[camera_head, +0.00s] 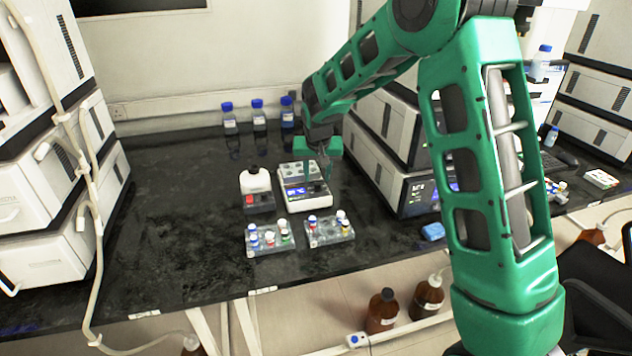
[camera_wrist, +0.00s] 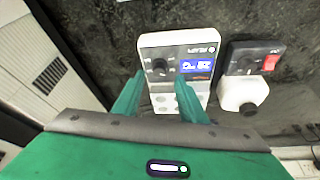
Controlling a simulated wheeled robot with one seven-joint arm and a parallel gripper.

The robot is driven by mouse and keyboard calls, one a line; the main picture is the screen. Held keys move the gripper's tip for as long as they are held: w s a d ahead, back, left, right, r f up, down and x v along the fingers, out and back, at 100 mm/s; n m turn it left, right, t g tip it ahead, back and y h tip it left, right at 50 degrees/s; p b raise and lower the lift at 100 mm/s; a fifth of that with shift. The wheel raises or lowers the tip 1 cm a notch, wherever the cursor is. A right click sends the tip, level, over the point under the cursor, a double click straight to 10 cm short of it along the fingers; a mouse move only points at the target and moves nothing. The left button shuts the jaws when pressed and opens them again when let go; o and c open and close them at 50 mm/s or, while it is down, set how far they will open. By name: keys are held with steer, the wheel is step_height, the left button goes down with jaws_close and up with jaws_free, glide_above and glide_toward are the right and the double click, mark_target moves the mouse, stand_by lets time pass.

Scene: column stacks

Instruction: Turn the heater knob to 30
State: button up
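The heater is a small white block (camera_head: 312,198) with wells in its top, standing on the dark bench in the head view. In the wrist view its white front panel (camera_wrist: 176,46) carries a round dark knob (camera_wrist: 159,67) and a blue lit display (camera_wrist: 197,66). The digits are too small to read surely. My gripper (camera_head: 323,168) hangs over the heater, pointing down. In the wrist view its green fingers (camera_wrist: 159,79) are apart, one on each side of the knob, with nothing visibly held. I cannot tell whether they touch it.
Two vial racks (camera_head: 271,243) (camera_head: 329,234) stand in front. Blue-capped bottles (camera_head: 258,116) line the back. Stacked instruments (camera_head: 376,160) rise close on the right.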

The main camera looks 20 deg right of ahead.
steer(key=v, duration=0.6)
steer(key=shift+r, duration=0.25)
steer(key=shift+s, duration=0.2)
steer(key=s+d+r+m+g, duration=0.1)
steer(key=s+d+r, duration=0.2)
steer(key=s+d, duration=0.65)
steer(key=s+d+r+m+g, duration=0.1)
steer(key=s+d+r, duration=0.1)
steer(key=s+d, duration=0.75)
steer(key=s+f+m+g+y, duration=0.1)
steer(key=s+f+g, duration=0.1)
steer(key=s, duration=2.4)
steer(key=shift+s+a, duration=0.25)
steer(key=shift+s, duration=0.15)
